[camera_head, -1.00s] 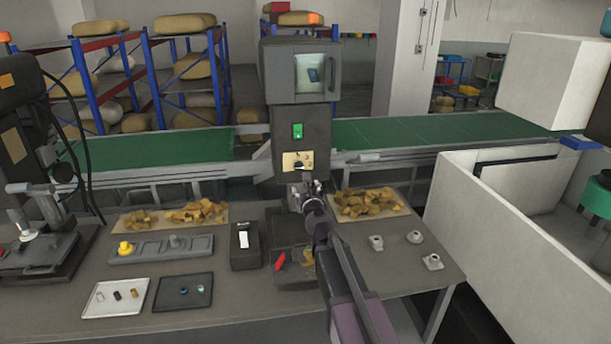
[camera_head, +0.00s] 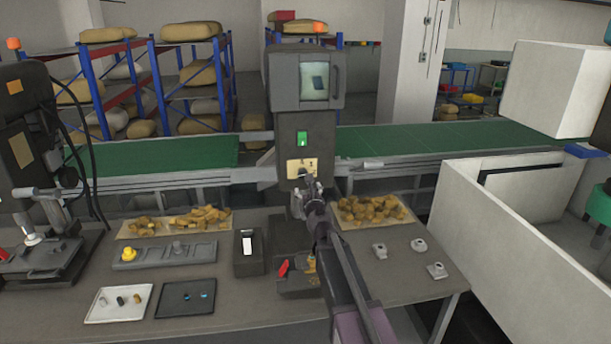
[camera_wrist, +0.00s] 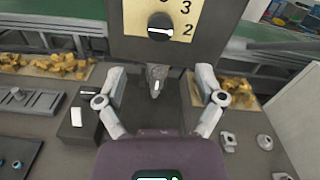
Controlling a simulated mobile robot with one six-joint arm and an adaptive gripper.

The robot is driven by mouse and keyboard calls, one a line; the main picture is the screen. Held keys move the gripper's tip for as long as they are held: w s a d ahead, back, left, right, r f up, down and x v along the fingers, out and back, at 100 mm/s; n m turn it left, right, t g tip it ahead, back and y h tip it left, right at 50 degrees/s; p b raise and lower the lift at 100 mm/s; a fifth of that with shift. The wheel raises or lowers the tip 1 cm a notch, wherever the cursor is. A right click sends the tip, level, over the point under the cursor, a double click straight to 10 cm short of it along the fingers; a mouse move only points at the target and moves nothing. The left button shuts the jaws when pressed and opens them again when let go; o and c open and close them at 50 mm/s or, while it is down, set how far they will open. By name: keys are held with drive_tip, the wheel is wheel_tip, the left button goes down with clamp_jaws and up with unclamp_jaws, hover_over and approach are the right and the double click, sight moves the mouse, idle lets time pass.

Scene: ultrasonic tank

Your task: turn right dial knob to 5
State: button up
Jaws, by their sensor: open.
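The dial knob (camera_wrist: 160,27) is round and black with a white line lying nearly level across it. It sits on a yellow dial plate (camera_wrist: 182,22) at the top of the wrist view; the digits 3 and 2 show to its right, and the upper part of the plate is cut off. In the head view the plate (camera_head: 294,167) is low on the dark machine column, with the knob partly behind my gripper. My gripper (camera_wrist: 160,82) is open and empty, its fingers spread wide, below the knob in the wrist view. I see no contact with the knob.
A green switch (camera_head: 302,139) sits above the dial, under a machine box with a window (camera_head: 315,82). The bench holds a black box with a white switch (camera_head: 249,250), trays of yellowish pieces (camera_head: 375,210), and small metal parts (camera_head: 418,245) at right. A green conveyor (camera_head: 430,137) runs behind.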

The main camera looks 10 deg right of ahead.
sight(303, 174)
drive_tip(key=w, duration=1)
drive_tip(key=shift+w, duration=0.15)
drive_tip(key=shift+c, duration=0.2)
